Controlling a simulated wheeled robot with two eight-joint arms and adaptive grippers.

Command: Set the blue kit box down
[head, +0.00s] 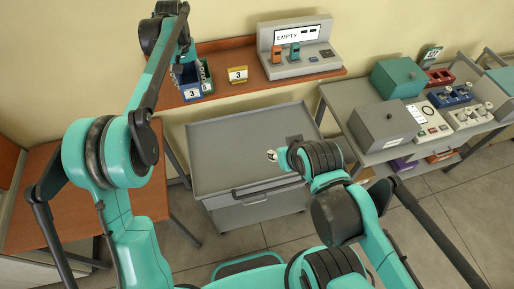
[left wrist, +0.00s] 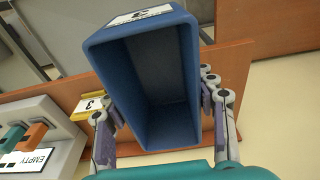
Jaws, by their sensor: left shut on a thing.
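The blue kit box (head: 189,82) is at the left part of the orange-brown wall shelf (head: 222,88), its white "3" label facing the room. My left gripper (head: 187,66) is at the box from above, partly hidden by my arm. In the left wrist view the box (left wrist: 140,70) shows its open top and an empty inside, and my left gripper (left wrist: 162,103) is shut on it, one finger on each side. Whether its base touches the shelf is hidden. A yellow "3" card (head: 238,74) stands to its right.
A grey device (head: 300,65) reading EMPTY occupies the shelf's right. A bare grey cart (head: 240,150) stands below. A bench (head: 340,100) with instruments is on the right.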

